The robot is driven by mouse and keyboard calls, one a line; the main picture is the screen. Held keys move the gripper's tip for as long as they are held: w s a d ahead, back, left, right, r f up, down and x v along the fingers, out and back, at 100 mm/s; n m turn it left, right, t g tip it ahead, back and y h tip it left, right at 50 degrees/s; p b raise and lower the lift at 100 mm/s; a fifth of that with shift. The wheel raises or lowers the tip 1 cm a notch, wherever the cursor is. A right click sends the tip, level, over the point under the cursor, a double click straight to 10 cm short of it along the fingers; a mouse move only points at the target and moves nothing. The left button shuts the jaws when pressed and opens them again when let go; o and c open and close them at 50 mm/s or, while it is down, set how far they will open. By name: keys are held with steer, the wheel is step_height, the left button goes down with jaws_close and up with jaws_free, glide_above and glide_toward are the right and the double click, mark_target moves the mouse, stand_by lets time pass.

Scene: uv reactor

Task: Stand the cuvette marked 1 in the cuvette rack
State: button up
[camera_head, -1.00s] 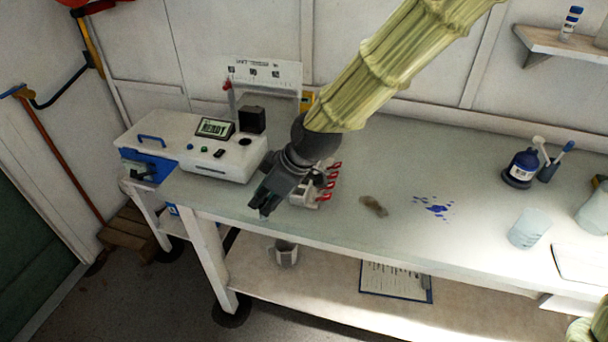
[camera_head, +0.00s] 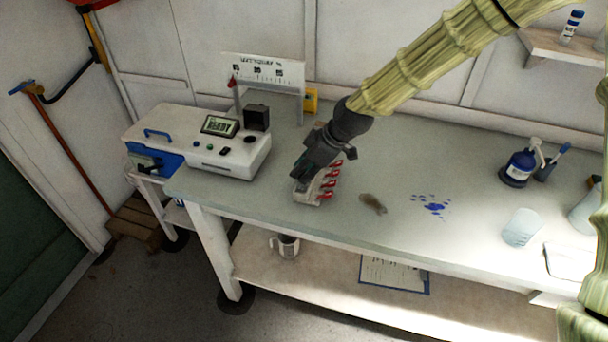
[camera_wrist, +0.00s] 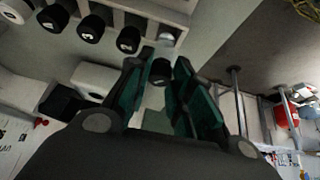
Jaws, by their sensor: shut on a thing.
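The cuvette rack (camera_head: 305,197) is a small pale block near the bench's front edge, with several red parts along its right side. My gripper (camera_head: 299,176) is over the rack's left part, pointing down. In the wrist view, my gripper (camera_wrist: 164,62) has its green-padded fingers shut on a small cuvette (camera_wrist: 161,72) with a dark top. Its number cannot be read. The rack (camera_wrist: 150,10) lies at the top of the wrist view, with several black round ends bearing pale labels. Whether the held cuvette touches the rack cannot be told.
A white machine (camera_head: 225,158) with a READY screen stands left of the rack. A brown stain (camera_head: 373,203) and blue spots (camera_head: 431,206) lie to its right. A beaker (camera_head: 522,228) and blue bottle (camera_head: 519,167) stand farther right.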

steer(key=shift+f+p, duration=0.55)
steer(key=shift+f, duration=0.85)
steer(key=shift+f, duration=0.15)
steer(key=o, duration=0.6)
steer(key=shift+r, duration=0.2)
steer(key=shift+b+v, duration=1.5)
steer(key=shift+v, duration=4.45)
